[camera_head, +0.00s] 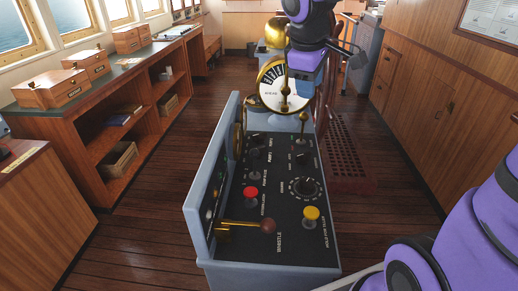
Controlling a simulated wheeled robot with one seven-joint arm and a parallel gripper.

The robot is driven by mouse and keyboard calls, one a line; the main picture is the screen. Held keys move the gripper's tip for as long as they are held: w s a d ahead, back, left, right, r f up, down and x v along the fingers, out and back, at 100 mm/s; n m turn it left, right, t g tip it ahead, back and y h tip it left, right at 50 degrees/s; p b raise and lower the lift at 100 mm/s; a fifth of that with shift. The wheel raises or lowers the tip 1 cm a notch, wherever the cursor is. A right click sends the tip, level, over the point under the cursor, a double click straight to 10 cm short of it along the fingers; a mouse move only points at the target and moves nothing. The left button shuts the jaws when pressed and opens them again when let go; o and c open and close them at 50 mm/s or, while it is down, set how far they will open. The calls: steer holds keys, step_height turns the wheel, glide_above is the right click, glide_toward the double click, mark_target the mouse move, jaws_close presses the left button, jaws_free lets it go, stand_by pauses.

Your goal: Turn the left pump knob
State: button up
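The grey control console (215,215) stands in the middle with a dark sloping panel. Small dark knobs sit on its far left part, one of them (257,140) near small lettering that seems to read PUMP. Another dark knob (301,158) sits to the right. I cannot tell for sure which is the left pump knob. The purple end of my arm hangs over the console's far end, with my gripper (306,74) at its lower tip by the round gauge. The gripper looks apart from the knobs. Its fingers are too small and dark to read.
A white-faced gauge (284,88) and a brass lever (302,125) rise at the far end. Nearer are a red knob (250,193), a round dial (304,187), a yellow knob (311,214) and a brass whistle lever (245,224). Wooden floor is clear to the left.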

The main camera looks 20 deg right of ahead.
steer(key=w+a+f+n+g, duration=0.1)
steer(key=w+a+f+n, duration=0.1)
steer(key=w+f+n, duration=0.65)
steer(key=n+g+y, duration=0.1)
steer(key=n+y, duration=0.2)
glide_above(259, 148)
step_height(259, 148, down, 13)
step_height(259, 148, down, 11)
steer(key=shift+m, duration=0.25)
jaws_close()
